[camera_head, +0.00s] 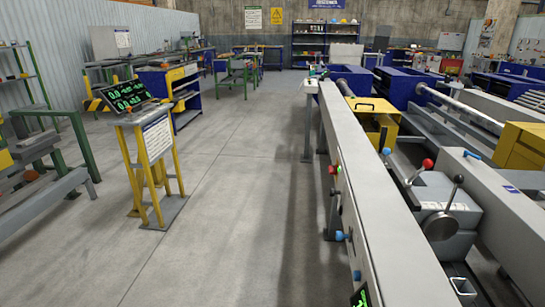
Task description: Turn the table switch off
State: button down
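A long grey runout table (368,190) runs from the bottom right toward the back. Its left side carries small controls: a red knob (332,170), a dark part with a red spot (334,192), a blue knob (340,236) and a lower blue knob (357,275). I cannot tell which of these is the table switch, or its position. A dark panel with green marks (361,297) is cut off at the bottom edge. My gripper is not in view.
Clear concrete floor (235,215) lies left of the table. A yellow stand (157,150) with a green-digit display (126,96) stands on it. A lever machine (438,205) is right of the table. Shelves (322,42) stand at the back.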

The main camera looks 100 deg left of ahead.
aim_at(333, 170)
jog(key=u, duration=2.3)
jog(key=i+j+z, duration=0.15)
jog(key=i+j, duration=0.25)
jog(key=i, duration=0.25)
jog(key=i+j+z, duration=0.1)
jog(key=i+j, duration=0.35)
jog(key=i, duration=0.2)
jog(key=i+j+z, duration=0.15)
jog(key=i+j, duration=0.35)
jog(key=i, duration=0.1)
